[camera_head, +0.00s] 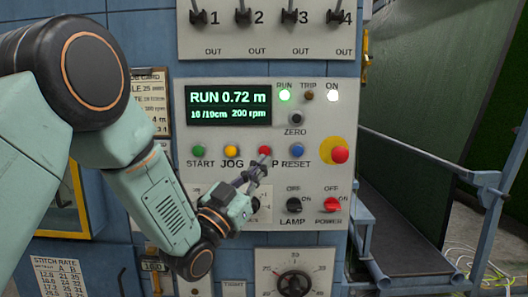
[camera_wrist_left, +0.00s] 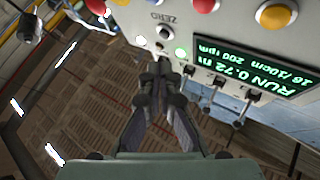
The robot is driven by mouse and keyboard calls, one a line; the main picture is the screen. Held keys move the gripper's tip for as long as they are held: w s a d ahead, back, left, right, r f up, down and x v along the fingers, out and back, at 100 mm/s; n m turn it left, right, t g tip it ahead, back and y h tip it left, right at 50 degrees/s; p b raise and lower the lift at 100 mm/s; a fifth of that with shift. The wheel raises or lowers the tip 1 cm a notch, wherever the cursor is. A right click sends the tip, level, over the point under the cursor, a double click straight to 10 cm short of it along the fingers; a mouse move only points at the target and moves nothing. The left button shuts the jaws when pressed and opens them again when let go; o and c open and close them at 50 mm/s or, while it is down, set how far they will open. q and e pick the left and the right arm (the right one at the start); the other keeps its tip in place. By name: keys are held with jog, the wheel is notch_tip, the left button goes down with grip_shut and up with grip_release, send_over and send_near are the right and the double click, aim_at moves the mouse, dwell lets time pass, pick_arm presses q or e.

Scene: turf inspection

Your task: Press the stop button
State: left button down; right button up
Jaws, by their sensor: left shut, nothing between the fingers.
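The red stop button (camera_head: 265,151) sits in the row of coloured buttons on the grey control panel; its label below is partly covered by my gripper, with only the last letter showing. My left gripper (camera_head: 258,170) is shut and empty, its fingertips just below the red button in the head view. I cannot tell whether they touch the panel. In the left wrist view the shut fingers (camera_wrist_left: 161,68) point up at the panel, and the red button (camera_wrist_left: 205,4) is cut by the top edge. My right gripper is not in view.
The display (camera_head: 228,105) reads RUN 0.72 m, 200 rpm. The RUN lamp (camera_head: 284,95) glows green and the ON lamp (camera_head: 333,95) white. Yellow JOG (camera_head: 231,150) and blue RESET (camera_head: 297,152) buttons flank the red one. A red mushroom button (camera_head: 340,155) on yellow is further right.

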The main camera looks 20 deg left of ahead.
pick_arm(q)
send_near(264, 151)
jog(key=w+d+r, duration=0.3)
jog(key=d+r, duration=0.1)
jog(key=shift+w+a, duration=0.2)
jog(key=shift+w, duration=0.4)
jog(key=shift+s+d+r, duration=0.15)
jog(key=shift+s+r, duration=0.05)
jog(key=shift+w+f, duration=0.15)
jog(key=shift+w, duration=0.05)
jog(key=shift+s, duration=0.15)
